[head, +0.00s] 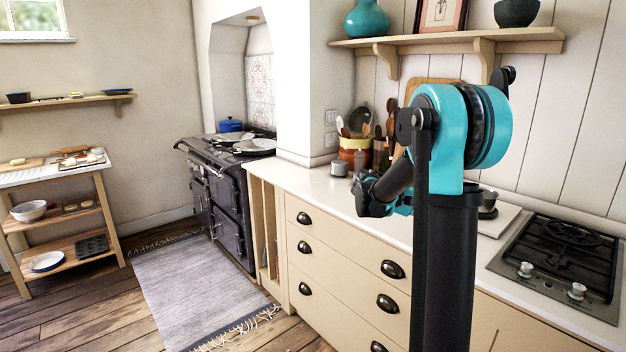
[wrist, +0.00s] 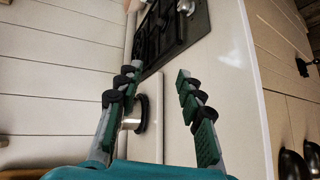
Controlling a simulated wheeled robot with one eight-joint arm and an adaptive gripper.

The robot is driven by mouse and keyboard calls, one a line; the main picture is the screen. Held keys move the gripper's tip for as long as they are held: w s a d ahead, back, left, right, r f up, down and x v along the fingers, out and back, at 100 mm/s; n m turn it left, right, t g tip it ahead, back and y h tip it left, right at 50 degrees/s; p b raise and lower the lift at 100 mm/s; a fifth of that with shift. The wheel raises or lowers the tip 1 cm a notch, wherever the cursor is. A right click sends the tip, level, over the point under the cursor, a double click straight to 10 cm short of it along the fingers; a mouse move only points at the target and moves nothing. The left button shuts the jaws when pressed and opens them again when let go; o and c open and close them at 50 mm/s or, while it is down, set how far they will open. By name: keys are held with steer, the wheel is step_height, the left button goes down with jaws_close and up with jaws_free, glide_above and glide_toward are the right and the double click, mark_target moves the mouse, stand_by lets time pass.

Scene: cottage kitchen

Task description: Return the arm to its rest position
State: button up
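My arm stands in the right half of the head view, with its teal joint high and its forearm folded down to the left over the counter. My gripper (wrist: 157,74) shows in the wrist view with its two green-padded fingers spread apart and nothing held between them. In the head view its end is partly hidden by my arm links. The white counter (wrist: 225,60) lies beyond the fingers in the wrist view. I cannot tell the exact height of the gripper above it.
A gas hob (head: 560,255) is at the right, with a white board (head: 500,221) beside it bearing a small pot (head: 488,207). A utensil crock (head: 352,148) stands behind the gripper. A shelf (head: 450,40) hangs above. The rug (head: 195,290) and floor at left are clear.

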steer(key=s+a+f+t+y, duration=0.6)
steer(key=s+a+f+y, duration=0.7)
steer(key=s+a+f, duration=0.5)
steer(key=s+f, duration=0.3)
steer(key=shift+s+a+y, duration=0.2)
steer(key=shift+a+y, duration=0.05)
steer(key=shift+y, duration=0.05)
